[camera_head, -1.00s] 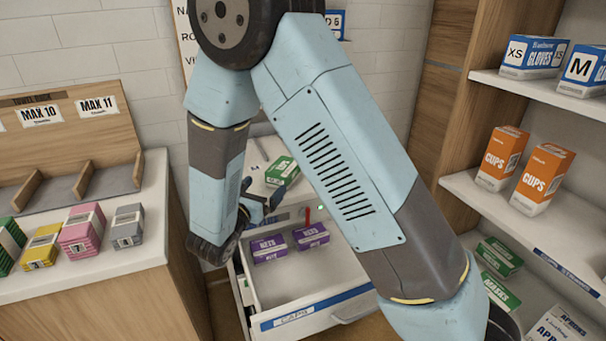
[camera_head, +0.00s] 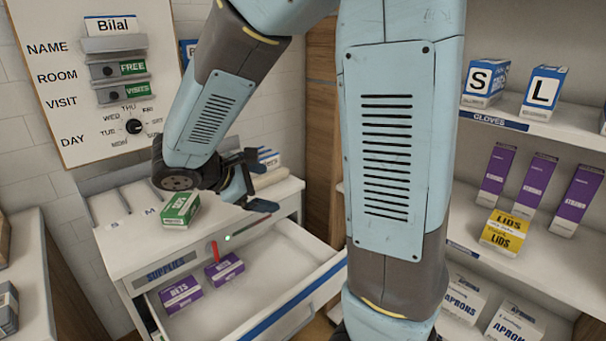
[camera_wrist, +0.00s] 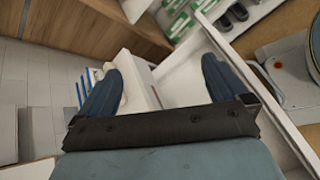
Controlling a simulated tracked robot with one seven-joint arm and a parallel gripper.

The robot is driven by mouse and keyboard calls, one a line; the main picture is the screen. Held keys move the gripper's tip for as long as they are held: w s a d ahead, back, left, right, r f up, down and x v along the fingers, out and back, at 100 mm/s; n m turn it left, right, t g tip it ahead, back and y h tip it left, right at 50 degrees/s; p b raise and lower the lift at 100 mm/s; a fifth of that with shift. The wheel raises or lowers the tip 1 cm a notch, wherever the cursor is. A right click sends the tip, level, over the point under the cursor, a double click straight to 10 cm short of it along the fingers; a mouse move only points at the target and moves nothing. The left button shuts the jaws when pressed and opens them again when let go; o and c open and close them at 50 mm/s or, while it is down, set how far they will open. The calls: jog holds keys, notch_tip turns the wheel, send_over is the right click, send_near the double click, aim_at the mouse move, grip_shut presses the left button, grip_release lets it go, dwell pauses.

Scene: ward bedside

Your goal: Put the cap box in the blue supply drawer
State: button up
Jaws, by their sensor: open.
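The blue-marked drawer (camera_head: 262,321) is pulled open in the head view, with a blue strip along its front. Two purple boxes marked NETS (camera_head: 181,293) (camera_head: 224,268) lie inside near its back left; the rest of its floor is bare. A green and white box (camera_head: 180,208) lies on the cabinet top, left of my gripper; its lettering is too small to read. I cannot make out a box marked caps. My gripper (camera_head: 262,183) is open above the cabinet top, near the drawer's back edge. In the wrist view its fingers (camera_wrist: 160,85) are spread with nothing between them.
The cabinet (camera_head: 125,240) carries a SUPPLIES label. Shelves at right hold glove boxes (camera_head: 485,83), purple boxes (camera_head: 540,178), a yellow LIDS box (camera_head: 505,232) and APRONS boxes (camera_head: 515,322). A whiteboard (camera_head: 95,80) hangs behind. My arm hides the middle.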

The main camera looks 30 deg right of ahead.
jog(key=s+d+r+m+t+y, duration=0.1)
jog(key=s+r+m+y, duration=0.3)
jog(key=s+m, duration=0.3)
jog(key=s+d+r+m+t+y, duration=0.1)
jog(key=s+r+m+y, duration=0.4)
jog(key=s+m+y, duration=0.1)
jog(key=shift+s+d+r+m+t+y, duration=0.15)
jog(key=shift+s+d+m+t+y, duration=0.2)
jog(key=shift+s+m, duration=0.35)
